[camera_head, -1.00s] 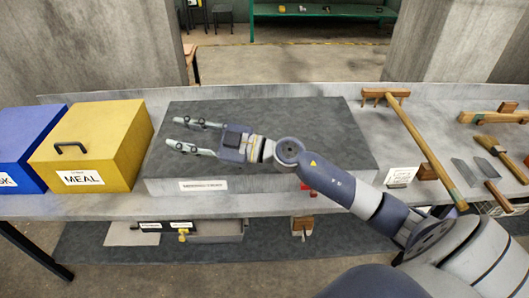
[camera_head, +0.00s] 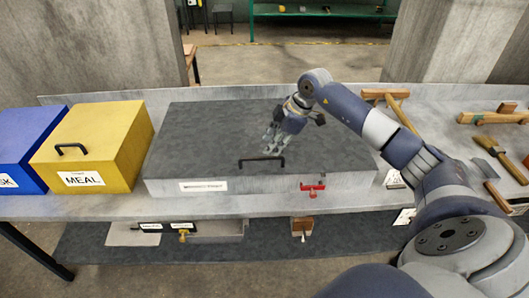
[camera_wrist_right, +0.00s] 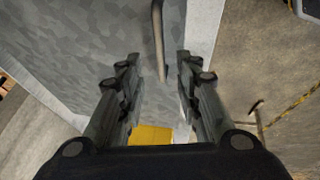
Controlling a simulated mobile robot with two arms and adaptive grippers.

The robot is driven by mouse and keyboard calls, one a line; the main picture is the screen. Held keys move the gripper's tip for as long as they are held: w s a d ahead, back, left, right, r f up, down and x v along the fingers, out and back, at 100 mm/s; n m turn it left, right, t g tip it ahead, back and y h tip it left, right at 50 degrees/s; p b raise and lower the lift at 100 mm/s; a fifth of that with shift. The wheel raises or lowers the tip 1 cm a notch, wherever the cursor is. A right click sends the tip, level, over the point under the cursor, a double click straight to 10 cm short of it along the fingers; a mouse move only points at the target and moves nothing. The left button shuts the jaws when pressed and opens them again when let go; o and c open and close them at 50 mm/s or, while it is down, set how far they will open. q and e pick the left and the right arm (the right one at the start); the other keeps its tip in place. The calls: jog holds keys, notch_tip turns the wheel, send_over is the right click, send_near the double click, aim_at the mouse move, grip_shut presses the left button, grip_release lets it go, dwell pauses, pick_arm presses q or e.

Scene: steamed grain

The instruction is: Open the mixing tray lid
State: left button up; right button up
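The mixing tray (camera_head: 345,181) is a wide grey box on the bench, with a flat dark grey lid (camera_head: 210,130) lying shut on it. A black bar handle (camera_head: 262,161) stands near the lid's front edge. A red latch (camera_head: 312,187) is on the tray's front face. My right gripper (camera_head: 270,136) points down over the lid, just behind the handle in the head view. In the right wrist view my right gripper (camera_wrist_right: 157,66) has its fingers apart, and the handle (camera_wrist_right: 158,40) shows between and beyond the tips, not gripped. My left gripper is out of view.
A yellow MEAL box (camera_head: 100,140) and a blue box (camera_head: 20,140) stand left of the tray. A long-handled wooden tool (camera_head: 400,112), a brush (camera_head: 500,158) and other tools lie on the right of the bench (camera_head: 80,205). A lower shelf holds small items.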

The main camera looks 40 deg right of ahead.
aim_at(264, 158)
jog(key=x, duration=0.7)
jog(key=shift+p, duration=0.4)
grip_shut()
